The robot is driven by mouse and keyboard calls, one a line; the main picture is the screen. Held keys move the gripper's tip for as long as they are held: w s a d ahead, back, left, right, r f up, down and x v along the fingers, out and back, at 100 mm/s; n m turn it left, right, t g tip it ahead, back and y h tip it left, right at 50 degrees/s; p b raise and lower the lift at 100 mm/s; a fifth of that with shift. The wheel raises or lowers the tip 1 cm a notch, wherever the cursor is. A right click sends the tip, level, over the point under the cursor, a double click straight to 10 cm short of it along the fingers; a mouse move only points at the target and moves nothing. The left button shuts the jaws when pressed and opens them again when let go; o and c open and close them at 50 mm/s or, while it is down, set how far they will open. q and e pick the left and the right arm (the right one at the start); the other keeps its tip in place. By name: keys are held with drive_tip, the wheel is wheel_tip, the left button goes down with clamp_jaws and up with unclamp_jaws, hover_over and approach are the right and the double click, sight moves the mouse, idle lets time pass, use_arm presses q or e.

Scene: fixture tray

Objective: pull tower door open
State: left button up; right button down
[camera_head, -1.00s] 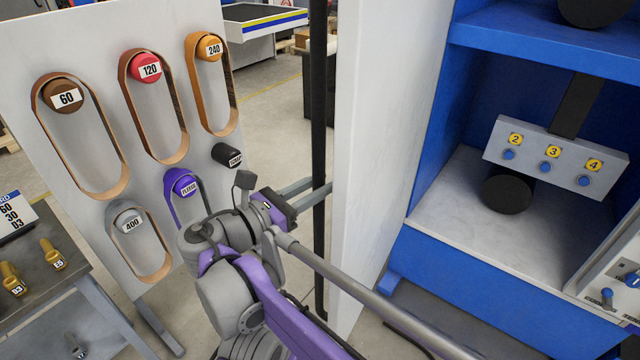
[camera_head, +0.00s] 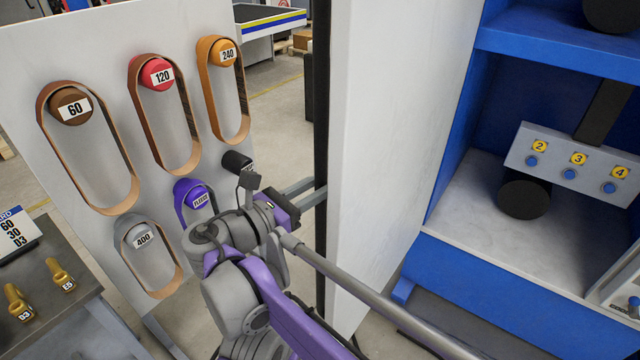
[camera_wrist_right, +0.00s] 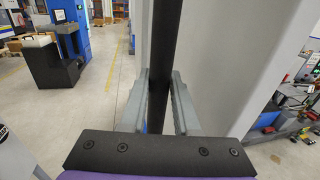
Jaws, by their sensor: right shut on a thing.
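The tower door (camera_head: 395,120) is a tall white panel standing out from the open blue tower (camera_head: 480,265), with the interior visible to its right. Its handle, a long black vertical bar (camera_head: 321,70), runs along the door's left edge. The bar also shows in the right wrist view (camera_wrist_right: 164,50). My right gripper (camera_head: 316,192) is shut on the bar, with one grey finger on each side, as the right wrist view also shows (camera_wrist_right: 160,85). My left gripper is not in view.
A white board (camera_head: 90,150) with several hanging belts stands close left of my right arm. A dark table (camera_head: 60,320) with yellow pieces is at lower left. A grey block with numbered buttons (camera_head: 565,160) is inside the tower. Open floor (camera_wrist_right: 95,110) shows left of the bar.

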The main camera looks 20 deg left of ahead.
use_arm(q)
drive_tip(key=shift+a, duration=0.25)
use_arm(e)
drive_tip(key=shift+a, duration=0.2)
drive_tip(key=c, duration=0.7)
unclamp_jaws()
drive_tip(key=shift+w, duration=0.1)
drive_tip(key=shift+o, duration=0.2)
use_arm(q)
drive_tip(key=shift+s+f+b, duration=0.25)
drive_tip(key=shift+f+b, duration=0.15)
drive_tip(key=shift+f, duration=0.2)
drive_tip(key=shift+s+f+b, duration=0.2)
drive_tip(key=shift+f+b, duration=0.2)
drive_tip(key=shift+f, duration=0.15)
use_arm(e)
drive_tip(key=v, duration=1.1)
drive_tip(key=shift+w, duration=0.1)
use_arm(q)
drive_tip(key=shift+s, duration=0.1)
